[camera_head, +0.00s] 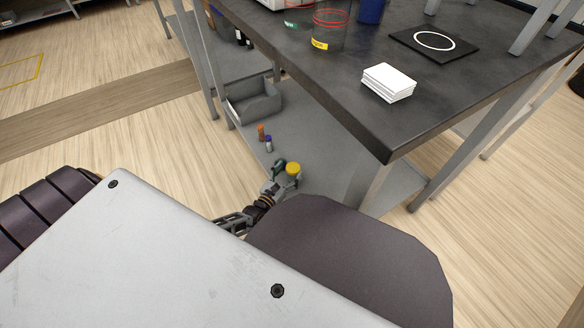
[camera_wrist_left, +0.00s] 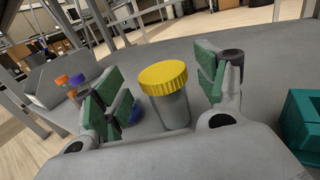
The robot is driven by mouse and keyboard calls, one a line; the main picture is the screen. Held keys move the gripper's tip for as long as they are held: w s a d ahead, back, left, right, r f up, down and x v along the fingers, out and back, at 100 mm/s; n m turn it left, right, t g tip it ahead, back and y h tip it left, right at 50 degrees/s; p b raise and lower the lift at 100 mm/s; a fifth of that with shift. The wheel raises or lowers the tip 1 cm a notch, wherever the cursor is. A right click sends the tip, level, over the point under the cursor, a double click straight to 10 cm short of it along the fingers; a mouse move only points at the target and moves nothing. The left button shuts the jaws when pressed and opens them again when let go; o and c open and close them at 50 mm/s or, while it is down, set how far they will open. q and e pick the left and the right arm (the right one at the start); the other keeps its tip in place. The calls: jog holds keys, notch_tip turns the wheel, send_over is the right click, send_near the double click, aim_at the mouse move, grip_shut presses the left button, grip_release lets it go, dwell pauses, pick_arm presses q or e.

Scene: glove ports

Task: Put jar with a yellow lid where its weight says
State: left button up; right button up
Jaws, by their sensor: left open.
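The jar with a yellow lid (camera_head: 293,168) stands upright on the grey lower shelf (camera_head: 310,135) under the dark table. In the left wrist view the jar (camera_wrist_left: 168,92) has a ribbed yellow lid and a grey, see-through-looking body. My left gripper (camera_wrist_left: 158,88) is open, with one green-padded finger on each side of the jar and visible gaps between pads and jar. In the head view the left gripper (camera_head: 284,175) is low at the shelf, by the jar. My right gripper is not in view.
Jars with orange (camera_head: 261,130) and purple (camera_head: 268,140) lids stand near a grey bin (camera_head: 255,100) on the shelf. A teal container (camera_wrist_left: 302,125) is at right in the wrist view. The tabletop (camera_head: 330,75) holds labelled clear containers (camera_head: 330,28), white cards (camera_head: 388,82) and a ringed black mat (camera_head: 405,50).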

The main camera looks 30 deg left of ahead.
pick_arm(q)
jog(key=s+p, duration=0.2)
jog(key=s, duration=0.6)
jog(key=shift+s+a, duration=0.2)
jog(key=shift+s, duration=0.05)
jog(key=shift+r, duration=0.1)
